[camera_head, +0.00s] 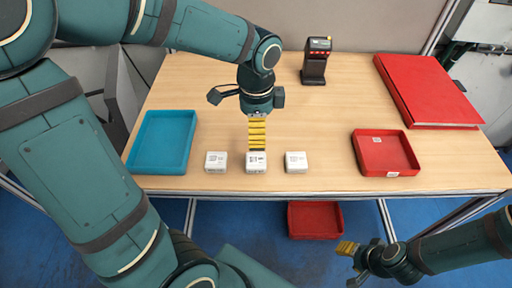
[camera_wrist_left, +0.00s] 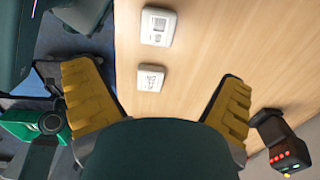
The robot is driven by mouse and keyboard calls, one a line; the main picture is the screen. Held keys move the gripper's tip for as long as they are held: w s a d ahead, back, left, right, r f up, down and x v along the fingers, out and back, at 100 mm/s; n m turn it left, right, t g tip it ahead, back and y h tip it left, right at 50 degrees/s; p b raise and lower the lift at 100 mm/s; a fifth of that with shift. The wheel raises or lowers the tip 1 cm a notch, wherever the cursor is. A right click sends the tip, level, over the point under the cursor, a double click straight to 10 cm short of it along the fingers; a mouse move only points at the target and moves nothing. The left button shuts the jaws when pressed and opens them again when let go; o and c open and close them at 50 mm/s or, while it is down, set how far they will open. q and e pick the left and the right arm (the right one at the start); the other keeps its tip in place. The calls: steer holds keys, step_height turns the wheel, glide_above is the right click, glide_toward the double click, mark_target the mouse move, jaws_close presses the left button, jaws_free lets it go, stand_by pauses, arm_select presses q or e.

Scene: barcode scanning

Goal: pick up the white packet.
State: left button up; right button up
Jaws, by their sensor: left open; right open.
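Three small white packets with printed tops lie in a row near the table's front edge: a left one (camera_head: 216,162), a middle one (camera_head: 256,166) and a right one (camera_head: 296,162). My left gripper (camera_head: 257,147) points down at the middle packet, its yellow fingers seen edge-on in the head view. In the left wrist view my left gripper (camera_wrist_left: 160,76) is open and empty, with one white packet (camera_wrist_left: 150,78) between its fingers in the picture and another (camera_wrist_left: 157,27) above. Whether the fingers touch a packet cannot be told. My right gripper (camera_head: 348,249) is open, low in front of the table.
A blue tray (camera_head: 133,163) stands left of the packets and a red tray (camera_head: 358,150) right of them. A dark scanner (camera_head: 314,68) stands at the back; it also shows in the left wrist view (camera_wrist_left: 272,130). A red binder (camera_head: 425,90) lies back right. A red bin (camera_head: 315,220) is below the table.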

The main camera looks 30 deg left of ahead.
arm_select(q)
steer(key=b, duration=0.2)
glide_above(256, 159)
step_height(256, 159, down, 8)
steer(key=shift+r, duration=0.25)
steer(key=shift+f+b, duration=1.1)
steer(key=shift+f, duration=1.9)
steer(key=shift+s, duration=0.1)
steer(key=c, duration=1.4)
